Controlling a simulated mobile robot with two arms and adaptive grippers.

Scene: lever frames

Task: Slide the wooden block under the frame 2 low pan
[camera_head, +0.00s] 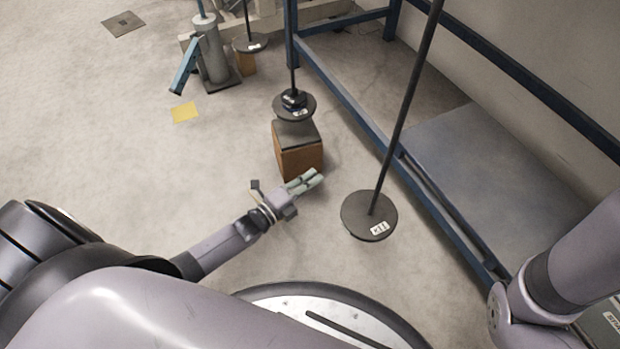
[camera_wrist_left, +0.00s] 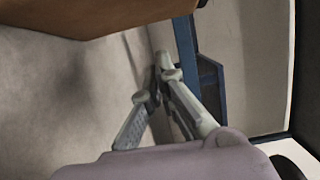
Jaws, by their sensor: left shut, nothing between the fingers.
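The wooden block (camera_head: 299,158), brown with a dark grey top, stands upright on the floor. A round dark pan (camera_head: 293,113) on a rod, with small black weights on it, overlaps the block's far top edge in the head view. I cannot tell whether they touch. A lower-looking round pan (camera_head: 369,216) with a label hangs on a long rod to the right. My left gripper (camera_head: 316,179) is shut and empty, close to the block's near face. In the left wrist view its fingertips (camera_wrist_left: 160,68) sit below and right of the block (camera_wrist_left: 80,14). My right gripper is out of view.
A blue metal frame (camera_head: 345,90) runs along the right beside the wall. Behind stand a grey post (camera_head: 211,55) and another pan (camera_head: 250,44) above a small wooden block (camera_head: 245,64). A yellow square (camera_head: 184,112) lies on the floor. The left floor is clear.

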